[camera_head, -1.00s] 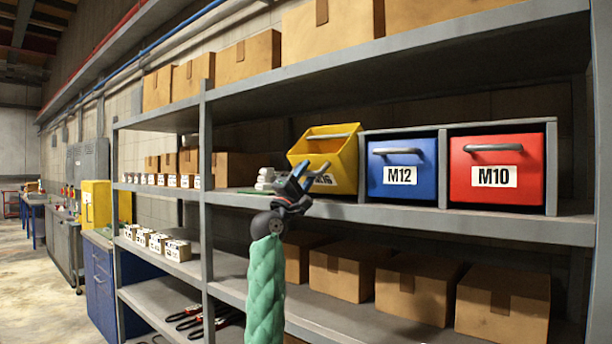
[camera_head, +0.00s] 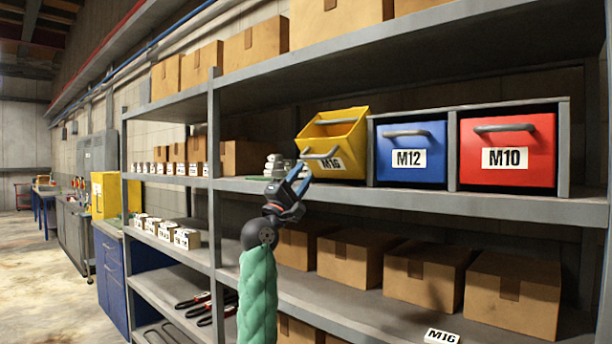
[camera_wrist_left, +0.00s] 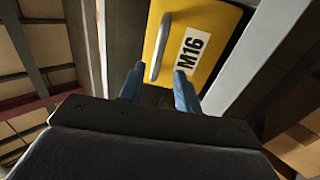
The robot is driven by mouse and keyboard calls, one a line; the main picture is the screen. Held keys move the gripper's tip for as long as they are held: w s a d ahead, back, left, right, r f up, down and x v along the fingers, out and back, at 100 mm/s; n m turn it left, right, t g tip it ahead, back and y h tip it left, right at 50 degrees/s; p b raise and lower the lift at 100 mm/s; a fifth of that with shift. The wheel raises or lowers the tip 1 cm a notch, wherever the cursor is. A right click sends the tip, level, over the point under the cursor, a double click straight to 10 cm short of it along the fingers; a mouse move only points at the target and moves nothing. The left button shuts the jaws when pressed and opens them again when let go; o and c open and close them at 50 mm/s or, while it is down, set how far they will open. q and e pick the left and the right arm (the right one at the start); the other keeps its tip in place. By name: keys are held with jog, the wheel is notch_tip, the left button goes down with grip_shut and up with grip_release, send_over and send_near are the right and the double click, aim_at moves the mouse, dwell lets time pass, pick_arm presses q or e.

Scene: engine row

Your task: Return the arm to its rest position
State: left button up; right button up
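The yellow M16 bin (camera_head: 345,165) sits at the left end of the bin row on the middle shelf, tilted forward with its open top showing. Its grey handle (camera_head: 322,155) is on the front. My left gripper (camera_head: 298,178) is just in front of and below the bin, at its left side. In the left wrist view my left gripper (camera_wrist_left: 158,90) has its two blue fingers apart with nothing between them. The yellow bin (camera_wrist_left: 205,22) and its handle (camera_wrist_left: 159,48) lie ahead of the fingertips, apart from them. My right gripper is in neither view.
The blue M12 bin (camera_head: 411,168) and red M10 bin (camera_head: 508,165) stand right of the yellow one. The shelf edge (camera_head: 440,200) runs just behind my left arm. A shelf post (camera_head: 214,170) stands to its left. Cardboard boxes (camera_head: 424,275) fill the shelf below.

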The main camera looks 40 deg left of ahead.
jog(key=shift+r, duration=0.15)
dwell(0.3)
